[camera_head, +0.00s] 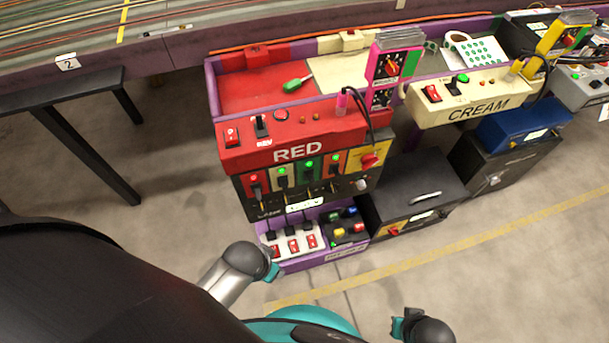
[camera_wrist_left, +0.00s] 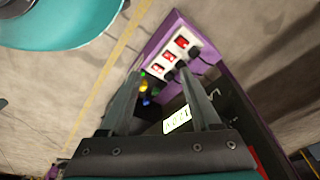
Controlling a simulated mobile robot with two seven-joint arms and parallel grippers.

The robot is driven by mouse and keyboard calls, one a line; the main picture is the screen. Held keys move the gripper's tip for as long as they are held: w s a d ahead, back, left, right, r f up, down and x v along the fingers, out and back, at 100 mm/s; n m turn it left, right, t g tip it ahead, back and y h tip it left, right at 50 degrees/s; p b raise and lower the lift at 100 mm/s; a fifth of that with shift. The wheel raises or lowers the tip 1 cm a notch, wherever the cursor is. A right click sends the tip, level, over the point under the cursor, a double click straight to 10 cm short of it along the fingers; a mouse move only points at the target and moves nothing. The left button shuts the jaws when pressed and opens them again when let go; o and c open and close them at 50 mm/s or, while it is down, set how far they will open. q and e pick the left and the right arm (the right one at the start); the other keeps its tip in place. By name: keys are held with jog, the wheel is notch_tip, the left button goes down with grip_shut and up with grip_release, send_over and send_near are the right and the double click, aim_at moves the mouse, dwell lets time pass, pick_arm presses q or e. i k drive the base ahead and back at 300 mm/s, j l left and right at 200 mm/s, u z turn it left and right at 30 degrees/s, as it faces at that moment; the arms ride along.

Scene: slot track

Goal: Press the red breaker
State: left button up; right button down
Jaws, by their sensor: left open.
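The red rocker switch (camera_head: 232,135) is on the left of the sloped console marked RED (camera_head: 297,150). Below it, a black panel (camera_head: 262,206) carries a row of lit switches, the leftmost a red one (camera_head: 254,181). The pictures do not make clear which is the red breaker. A white strip with several red rockers (camera_head: 293,246) sits lower in a purple tray; it also shows in the left wrist view (camera_wrist_left: 169,56). My left gripper (camera_wrist_left: 160,78) is open and empty, its fingers pointing towards this tray. In the head view its fingers are not visible. My right gripper is not seen.
Right of the strip are small coloured buttons (camera_head: 347,228). A dark table (camera_head: 65,100) is at left. The floor in front, with a yellow line (camera_head: 480,235), is clear.

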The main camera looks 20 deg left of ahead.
aim_at(258, 193)
jog(key=i+u, duration=0.1)
jog(key=u, duration=0.25)
jog(key=i+u, duration=0.15)
jog(key=u, duration=0.25)
